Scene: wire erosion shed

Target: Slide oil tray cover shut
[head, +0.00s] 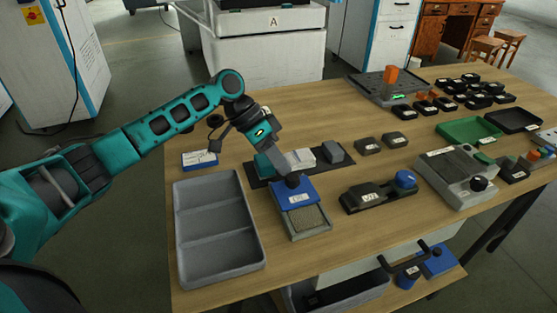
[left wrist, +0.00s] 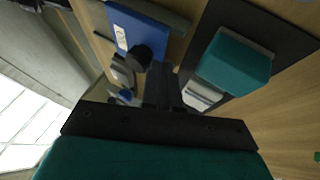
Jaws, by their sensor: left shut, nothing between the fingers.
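The oil tray (head: 310,231) stands on the wooden table, a grey box with a blue sliding cover (head: 298,198). The cover lies over its back part, and the front part is open, showing a speckled inside. A dark knob (head: 292,181) stands at the cover's back end. My left gripper (head: 288,172) is shut and empty, pointing down right at the knob's far side; whether it touches cannot be told. In the left wrist view the blue cover (left wrist: 130,24) and black knob (left wrist: 138,57) show beside the shut fingers (left wrist: 165,92). My right gripper is not in view.
A grey three-compartment tray (head: 179,232) lies left of the oil tray. A dark mat (head: 255,180) with a teal block and pale blocks lies behind it. A black device with a blue knob (head: 405,179) stands to the right. Bare table lies between them.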

